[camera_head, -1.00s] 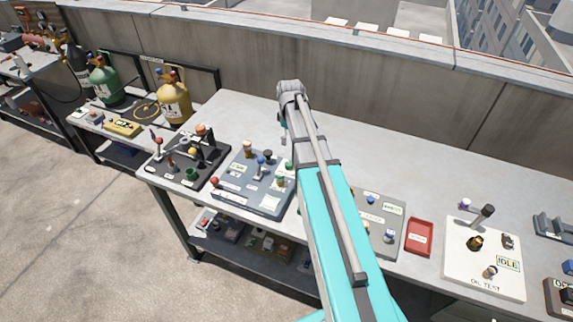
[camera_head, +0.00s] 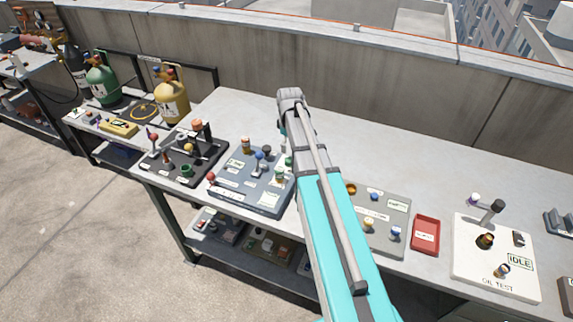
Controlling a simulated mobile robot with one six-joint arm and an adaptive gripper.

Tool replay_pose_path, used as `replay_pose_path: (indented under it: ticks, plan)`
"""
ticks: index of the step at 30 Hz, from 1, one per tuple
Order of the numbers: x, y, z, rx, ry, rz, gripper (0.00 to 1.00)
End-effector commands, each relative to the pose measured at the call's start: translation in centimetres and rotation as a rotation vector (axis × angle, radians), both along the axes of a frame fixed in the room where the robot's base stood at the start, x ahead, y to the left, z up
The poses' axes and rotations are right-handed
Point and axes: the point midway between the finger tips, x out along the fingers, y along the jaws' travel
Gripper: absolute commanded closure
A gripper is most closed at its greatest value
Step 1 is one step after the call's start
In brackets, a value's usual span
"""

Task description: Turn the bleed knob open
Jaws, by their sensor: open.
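The labels are too small to tell which knob is the bleed knob. A grey panel (camera_head: 384,239) right of my arm carries orange, blue and cream knobs. My teal and grey arm reaches up across the bench, covering the space between these panels. A small part hangs below its far joint, by the blue-grey panel's back edge. My gripper's fingers are hidden behind the arm.
A dark panel (camera_head: 165,171) with upright levers stands at the left end of the bench. A red tray (camera_head: 425,236) and a white oil test panel (camera_head: 478,278) reading IDLE lie to the right. The back of the bench (camera_head: 400,160) is clear before the parapet wall.

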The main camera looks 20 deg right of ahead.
Motion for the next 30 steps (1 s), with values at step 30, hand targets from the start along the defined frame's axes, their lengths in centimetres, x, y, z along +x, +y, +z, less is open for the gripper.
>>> replay_pose_path:
  ticks: [30]
  plan:
    - [0.0, 0.1, -7.4, 0.0, 0.0, 0.001, 0.18]
